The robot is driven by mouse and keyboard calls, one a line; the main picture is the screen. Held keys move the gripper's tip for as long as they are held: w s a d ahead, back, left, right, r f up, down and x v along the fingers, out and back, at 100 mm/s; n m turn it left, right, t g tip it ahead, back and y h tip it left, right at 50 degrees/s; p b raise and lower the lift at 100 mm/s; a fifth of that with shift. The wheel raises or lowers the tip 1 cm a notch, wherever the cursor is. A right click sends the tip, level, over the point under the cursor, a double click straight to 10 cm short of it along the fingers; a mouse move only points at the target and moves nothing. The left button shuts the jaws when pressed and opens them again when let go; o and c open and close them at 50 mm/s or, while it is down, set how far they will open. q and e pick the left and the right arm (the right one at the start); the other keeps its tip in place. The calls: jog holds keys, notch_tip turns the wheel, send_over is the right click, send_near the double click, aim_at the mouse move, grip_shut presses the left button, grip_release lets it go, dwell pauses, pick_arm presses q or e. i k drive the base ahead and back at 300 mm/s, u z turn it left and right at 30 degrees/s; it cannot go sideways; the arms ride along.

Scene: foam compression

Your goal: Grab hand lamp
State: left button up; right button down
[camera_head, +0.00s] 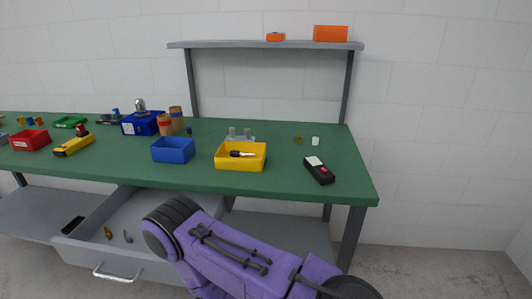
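I cannot tell for certain which thing is the hand lamp. A black handheld device (319,171) with a red part and a pale end lies on the green workbench (300,182) near its right front. A yellow tool (74,146) with a dark and red end lies on the left part of the bench. A purple arm of mine crosses the bottom middle, in front of the bench and the open drawer. Neither of my grippers shows, and nothing is seen held.
A yellow bin (240,163) holding a dark-handled tool, a blue bin (173,156) and a red bin (29,141) stand on the bench. An open grey drawer (90,250) juts out below. A shelf (230,45) carries orange boxes. The bench's right end is mostly clear.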

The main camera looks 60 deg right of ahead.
aim_at(311, 164)
jog(key=u, duration=0.55)
jog(key=i, duration=0.6)
jog(key=z, duration=5)
jog(key=i, duration=1.35)
jog(key=u, duration=2.2)
